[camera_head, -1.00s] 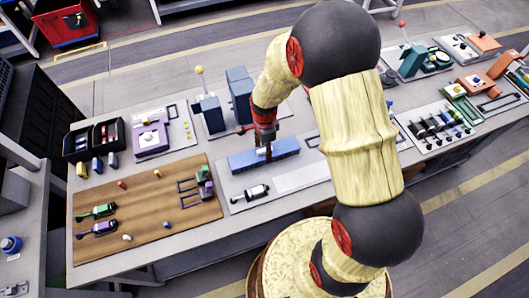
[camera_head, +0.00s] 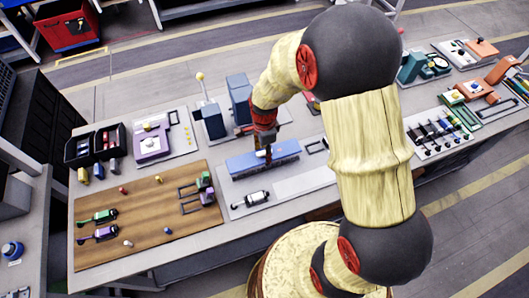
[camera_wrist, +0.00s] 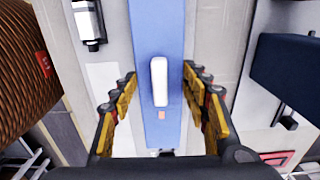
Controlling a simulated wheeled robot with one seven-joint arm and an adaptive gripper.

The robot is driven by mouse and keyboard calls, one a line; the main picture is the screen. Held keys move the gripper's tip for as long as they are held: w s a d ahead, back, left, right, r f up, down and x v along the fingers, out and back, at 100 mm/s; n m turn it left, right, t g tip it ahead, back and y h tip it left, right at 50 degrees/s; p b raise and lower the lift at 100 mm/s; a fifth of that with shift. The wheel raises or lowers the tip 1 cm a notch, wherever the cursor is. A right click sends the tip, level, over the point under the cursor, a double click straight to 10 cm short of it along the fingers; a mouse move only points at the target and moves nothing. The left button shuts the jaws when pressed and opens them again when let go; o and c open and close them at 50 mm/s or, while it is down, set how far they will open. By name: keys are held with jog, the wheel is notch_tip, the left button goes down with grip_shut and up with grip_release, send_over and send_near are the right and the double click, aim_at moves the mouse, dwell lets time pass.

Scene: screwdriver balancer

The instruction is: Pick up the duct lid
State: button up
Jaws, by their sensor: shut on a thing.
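The duct lid (camera_head: 245,164) is a long blue bar on a light panel in the middle of the bench. In the wrist view the blue lid (camera_wrist: 157,30) runs from top to bottom, with a white handle (camera_wrist: 158,82) on its upper face. My gripper (camera_head: 266,153) is over the middle of the lid, pointing down. Whether the lid is clear of the panel cannot be told.
A wooden board (camera_head: 150,222) with small tools lies to the left. A black-and-white cylinder (camera_head: 257,198) lies in front of the lid. Blue blocks (camera_head: 240,98) stand behind it. A bare pale strip (camera_head: 305,181) lies to the front right.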

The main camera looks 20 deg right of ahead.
jog(key=s+a+r+p, duration=0.2)
jog(key=s+a+r, duration=0.3)
jog(key=s+r, duration=0.3)
jog(key=s, duration=0.4)
jog(key=shift+r, duration=0.35)
